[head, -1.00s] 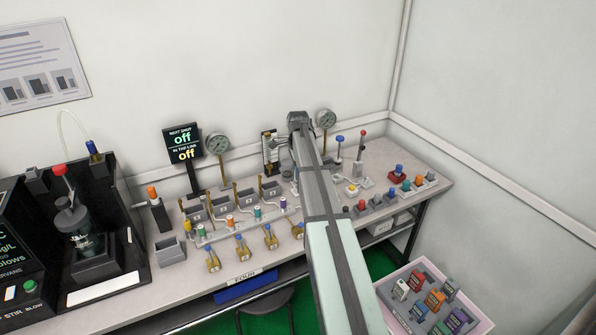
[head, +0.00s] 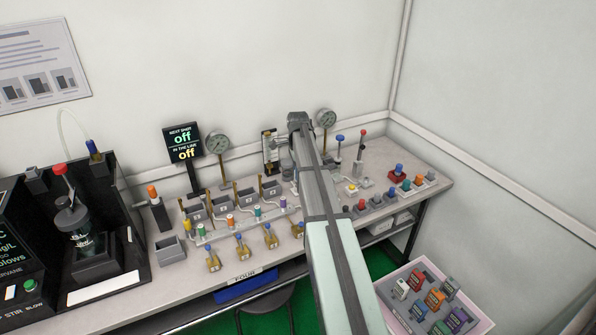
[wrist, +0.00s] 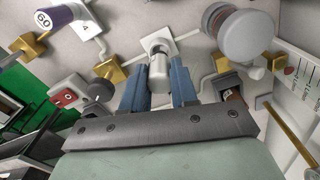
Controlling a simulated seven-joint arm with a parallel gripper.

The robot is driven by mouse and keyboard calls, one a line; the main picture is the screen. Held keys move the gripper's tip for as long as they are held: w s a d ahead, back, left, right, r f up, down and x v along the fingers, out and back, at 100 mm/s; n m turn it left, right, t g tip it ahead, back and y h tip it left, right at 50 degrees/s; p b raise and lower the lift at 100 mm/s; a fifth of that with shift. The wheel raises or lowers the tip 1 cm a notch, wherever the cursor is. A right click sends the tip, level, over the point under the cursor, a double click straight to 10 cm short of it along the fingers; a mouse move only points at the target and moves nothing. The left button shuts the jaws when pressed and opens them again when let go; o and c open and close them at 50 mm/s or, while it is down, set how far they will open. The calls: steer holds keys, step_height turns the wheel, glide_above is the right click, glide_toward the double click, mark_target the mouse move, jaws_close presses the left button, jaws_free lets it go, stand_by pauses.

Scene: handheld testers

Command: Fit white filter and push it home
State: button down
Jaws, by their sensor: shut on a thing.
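In the wrist view, a small white cylinder (wrist: 158,69), which looks like the white filter, stands between the two blue fingers of my gripper (wrist: 160,80). The gripper is shut on it. Just beyond its far end is a pale square fitting (wrist: 157,44) on the bench-top. The cylinder seems lined up with this fitting and close to or touching it; I cannot tell how far in it sits. In the head view, my arm hides the gripper, the filter and the fitting.
Close by in the wrist view are a large round grey part (wrist: 248,38), brass fittings (wrist: 110,71), a red switch (wrist: 69,97) and a purple-and-white piece marked 60 (wrist: 55,17). In the head view, a pink tray (head: 477,323) with coloured blocks stands at the lower right.

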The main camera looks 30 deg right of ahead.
steer(key=shift+f, duration=1.5)
stand_by(0.3)
steer(key=c, duration=0.8)
jaws_free()
steer(key=shift+r, duration=0.1)
step_height(320, 180, up, 14)
steer(key=shift+f, duration=0.2)
